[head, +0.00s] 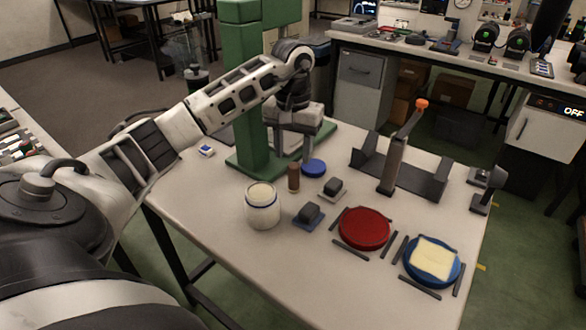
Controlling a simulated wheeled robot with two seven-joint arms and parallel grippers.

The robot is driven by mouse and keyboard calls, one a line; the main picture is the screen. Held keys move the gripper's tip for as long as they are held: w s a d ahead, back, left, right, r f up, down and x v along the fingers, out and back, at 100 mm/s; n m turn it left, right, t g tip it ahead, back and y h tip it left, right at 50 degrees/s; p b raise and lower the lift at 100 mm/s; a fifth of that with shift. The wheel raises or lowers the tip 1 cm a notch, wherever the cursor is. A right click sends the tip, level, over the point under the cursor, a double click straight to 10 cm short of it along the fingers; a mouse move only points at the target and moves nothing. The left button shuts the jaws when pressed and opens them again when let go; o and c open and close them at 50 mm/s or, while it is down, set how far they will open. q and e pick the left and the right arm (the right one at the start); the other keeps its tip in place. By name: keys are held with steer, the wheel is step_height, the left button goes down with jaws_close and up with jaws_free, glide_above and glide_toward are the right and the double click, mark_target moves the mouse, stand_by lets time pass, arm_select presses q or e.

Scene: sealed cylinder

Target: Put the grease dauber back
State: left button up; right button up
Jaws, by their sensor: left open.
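A short brown upright cylinder (293,177), possibly the grease dauber's handle, stands on the table behind the jar; I cannot make out bristles on it. A blue round lid (314,167) lies just right of the brown cylinder. My left gripper (293,147) points down, open, above and behind the brown cylinder, apart from it as far as I can see. Its fingertips are small and partly unclear. My right gripper is out of view.
A green press column (248,100) stands behind my left arm. A lever stand (393,165) rises behind. The front table area is clear.

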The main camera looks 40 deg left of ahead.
mark_target(293, 166)
arm_select(q)
steer(key=shift+r, duration=2.15)
